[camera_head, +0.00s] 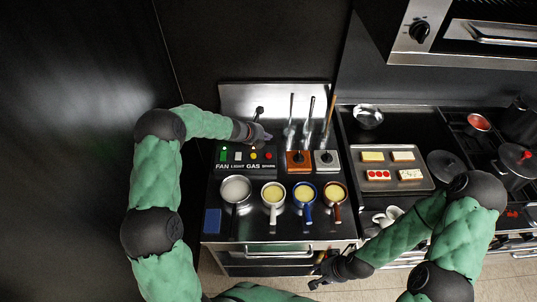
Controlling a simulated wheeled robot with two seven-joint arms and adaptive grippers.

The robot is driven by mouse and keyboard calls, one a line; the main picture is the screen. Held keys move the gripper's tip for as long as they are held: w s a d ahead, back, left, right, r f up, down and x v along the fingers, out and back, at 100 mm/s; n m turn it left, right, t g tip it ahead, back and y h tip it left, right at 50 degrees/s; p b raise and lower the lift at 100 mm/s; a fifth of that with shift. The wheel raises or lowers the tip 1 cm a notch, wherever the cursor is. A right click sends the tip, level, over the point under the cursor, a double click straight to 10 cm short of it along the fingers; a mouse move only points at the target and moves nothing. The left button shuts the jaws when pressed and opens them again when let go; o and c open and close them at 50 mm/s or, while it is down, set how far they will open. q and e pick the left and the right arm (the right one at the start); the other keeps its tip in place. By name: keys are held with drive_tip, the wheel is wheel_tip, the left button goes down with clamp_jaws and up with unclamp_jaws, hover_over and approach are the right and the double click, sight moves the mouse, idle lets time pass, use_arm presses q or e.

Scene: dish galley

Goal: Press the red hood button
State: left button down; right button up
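A dark control panel (246,160) at the back left of the counter carries a row of small buttons over white labels, FAN, LIGHT, GAS and one too small to read. The red button (269,156) is the rightmost, above the unreadable label. A green (223,155), a white and a yellow button (253,156) sit to its left. My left gripper (264,134) is just behind and above the red and yellow buttons in the picture. Its fingers are too small to tell open from shut, and contact is not visible. My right gripper (318,279) is open and empty in front of the counter.
Several handled pans (236,189) stand in front of the panel, with a blue block (212,221) at the left. Upright utensils (308,115) stand in holders right of my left gripper. A tray of food (424,184) and a stove with pots (519,158) lie further right.

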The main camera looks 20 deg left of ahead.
use_arm(q)
drive_tip(key=b, duration=0.8)
hover_over(267, 156)
wheel_tip(267, 156, down, 8)
drive_tip(key=shift+r, duration=0.1)
drive_tip(key=shift+w+f, duration=0.1)
drive_tip(key=shift+f, duration=0.45)
idle(0.7)
drive_tip(key=shift+f+b, duration=0.4)
drive_tip(key=shift+b, duration=0.05)
drive_tip(key=shift+f+b, duration=0.35)
drive_tip(key=shift+f, duration=0.1)
idle(0.6)
drive_tip(key=shift+r, duration=0.1)
drive_tip(key=shift+r+p, duration=0.8)
drive_tip(key=shift+p, duration=0.05)
